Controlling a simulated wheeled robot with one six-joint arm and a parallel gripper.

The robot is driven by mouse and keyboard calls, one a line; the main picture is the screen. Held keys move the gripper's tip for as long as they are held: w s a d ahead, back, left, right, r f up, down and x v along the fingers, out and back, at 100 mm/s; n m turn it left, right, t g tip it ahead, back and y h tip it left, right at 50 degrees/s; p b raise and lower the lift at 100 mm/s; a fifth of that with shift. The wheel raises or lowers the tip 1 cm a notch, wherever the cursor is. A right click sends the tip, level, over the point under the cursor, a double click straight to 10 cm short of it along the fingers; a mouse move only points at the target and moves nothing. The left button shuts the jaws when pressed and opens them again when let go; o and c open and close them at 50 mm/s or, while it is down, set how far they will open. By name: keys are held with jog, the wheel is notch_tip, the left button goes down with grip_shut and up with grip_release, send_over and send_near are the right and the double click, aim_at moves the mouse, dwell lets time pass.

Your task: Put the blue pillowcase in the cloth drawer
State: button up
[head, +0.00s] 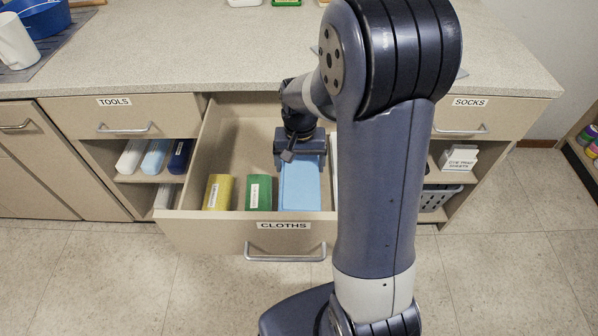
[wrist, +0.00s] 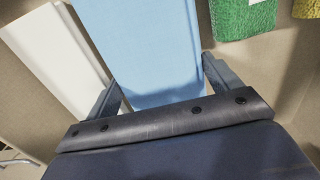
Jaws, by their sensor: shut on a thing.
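The blue pillowcase (head: 299,186) is a folded light-blue block inside the open cloth drawer (head: 287,232), which is labelled CLOTHS. My gripper (head: 301,157) is down in the drawer at the pillowcase's far end, shut on it. In the wrist view the pillowcase (wrist: 142,45) runs between the two fingers (wrist: 160,88). Whether it rests on the drawer floor I cannot tell. Right of it in the drawer is a white item, mostly hidden by my arm in the head view; it shows in the wrist view (wrist: 50,60).
A green cloth (head: 259,192) and a yellow cloth (head: 218,192) stand left of the pillowcase in the drawer. The drawer's left rear is bare. The TOOLS drawer (head: 125,115) and SOCKS drawer (head: 470,118) are shut. The countertop (head: 220,50) lies above and behind.

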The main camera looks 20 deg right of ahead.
aim_at(300, 166)
jog(key=shift+f, duration=1.75)
jog(key=shift+f+b, duration=0.15)
jog(key=shift+b, duration=0.2)
jog(key=o, duration=0.5)
notch_tip(300, 166, up, 12)
jog(key=shift+r+p, duration=0.15)
jog(key=shift+p, duration=0.9)
